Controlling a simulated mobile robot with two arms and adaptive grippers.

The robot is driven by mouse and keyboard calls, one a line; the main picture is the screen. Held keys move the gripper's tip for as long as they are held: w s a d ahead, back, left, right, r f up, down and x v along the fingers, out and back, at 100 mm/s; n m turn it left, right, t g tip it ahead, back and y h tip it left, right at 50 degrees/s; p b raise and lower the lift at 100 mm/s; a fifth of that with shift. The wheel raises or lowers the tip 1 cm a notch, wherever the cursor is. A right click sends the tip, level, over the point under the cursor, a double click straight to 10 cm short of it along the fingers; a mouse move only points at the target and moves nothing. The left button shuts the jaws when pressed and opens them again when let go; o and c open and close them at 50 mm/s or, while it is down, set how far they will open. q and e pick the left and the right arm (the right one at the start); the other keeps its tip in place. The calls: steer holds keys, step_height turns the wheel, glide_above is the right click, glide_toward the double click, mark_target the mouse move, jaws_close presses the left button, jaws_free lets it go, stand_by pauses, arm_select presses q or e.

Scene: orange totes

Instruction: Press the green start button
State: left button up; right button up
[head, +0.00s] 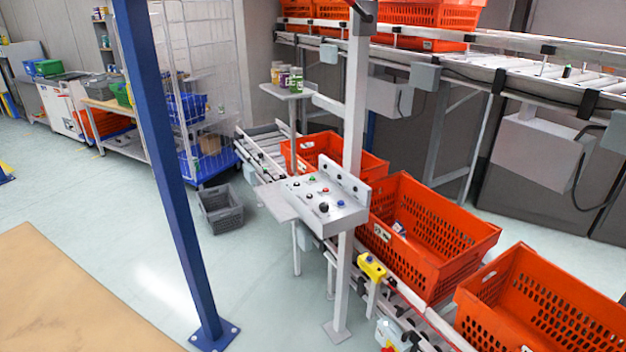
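A grey control panel (300,198) stands on a post beside the conveyor, near the middle of the head view. Its sloping face carries several small buttons and knobs. A second light control box (392,337), with small coloured buttons, sits low at the bottom edge and is partly cut off. Neither of my grippers is in view.
Orange totes (436,283) stand on the conveyor behind and right of the panel. A blue post (180,190) rises left of the panel.

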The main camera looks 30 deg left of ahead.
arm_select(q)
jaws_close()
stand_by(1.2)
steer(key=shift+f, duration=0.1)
